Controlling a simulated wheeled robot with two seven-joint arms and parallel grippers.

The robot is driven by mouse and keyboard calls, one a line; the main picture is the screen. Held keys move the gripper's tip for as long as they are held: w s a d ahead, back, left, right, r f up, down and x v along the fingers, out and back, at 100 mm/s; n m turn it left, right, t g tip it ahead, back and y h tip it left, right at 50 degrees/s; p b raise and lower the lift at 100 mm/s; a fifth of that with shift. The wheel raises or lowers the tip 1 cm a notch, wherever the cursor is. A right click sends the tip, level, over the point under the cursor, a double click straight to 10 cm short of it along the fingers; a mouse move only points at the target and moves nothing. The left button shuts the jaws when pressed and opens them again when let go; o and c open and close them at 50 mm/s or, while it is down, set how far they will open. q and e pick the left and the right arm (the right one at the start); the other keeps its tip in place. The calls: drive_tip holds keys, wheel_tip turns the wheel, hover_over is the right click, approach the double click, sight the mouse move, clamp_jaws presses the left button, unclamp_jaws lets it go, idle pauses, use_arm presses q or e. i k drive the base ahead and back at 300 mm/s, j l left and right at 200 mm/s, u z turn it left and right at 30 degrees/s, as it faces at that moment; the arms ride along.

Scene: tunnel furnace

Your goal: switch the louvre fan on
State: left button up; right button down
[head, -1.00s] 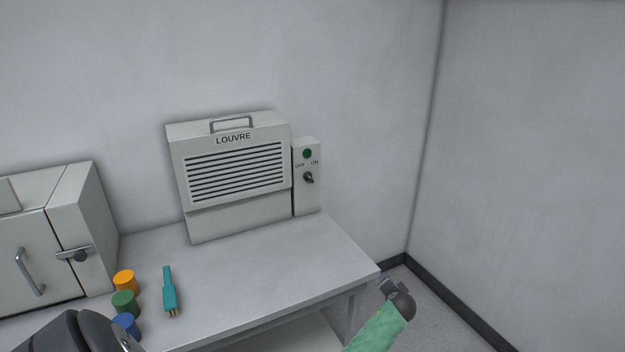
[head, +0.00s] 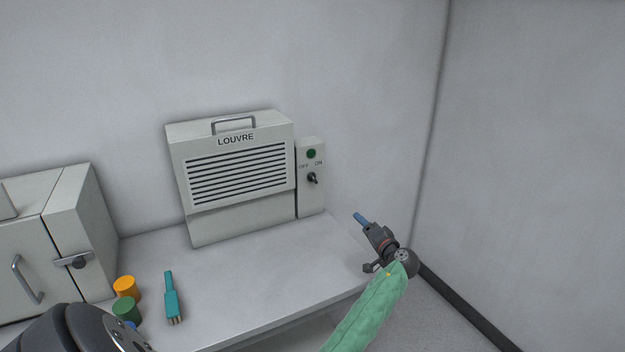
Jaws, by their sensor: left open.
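The louvre fan (head: 240,220) is a pale grey box with dark slats, a top handle and a LOUVRE label, standing against the wall on the bench. Its switch box (head: 311,205) is at its right side, with a dark green round lamp (head: 311,153), OFF and ON labels, and a small dark switch (head: 313,178) below them. The switch's exact setting is too small to tell. My right gripper is not in view.
The bench (head: 260,285) is clear in front of the fan. At left are a grey cabinet (head: 80,215) with a latch, an orange cylinder (head: 126,287), a green cylinder (head: 126,309), a partly hidden blue one, and a teal tool (head: 171,298). Walls stand behind and at right.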

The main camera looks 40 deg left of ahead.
sight(311, 177)
drive_tip(key=i+j, duration=0.1)
drive_tip(key=j, duration=0.3)
drive_tip(key=i+j, duration=0.1)
drive_tip(key=j, duration=0.3)
drive_tip(key=i+j, duration=0.1)
drive_tip(key=j, duration=0.25)
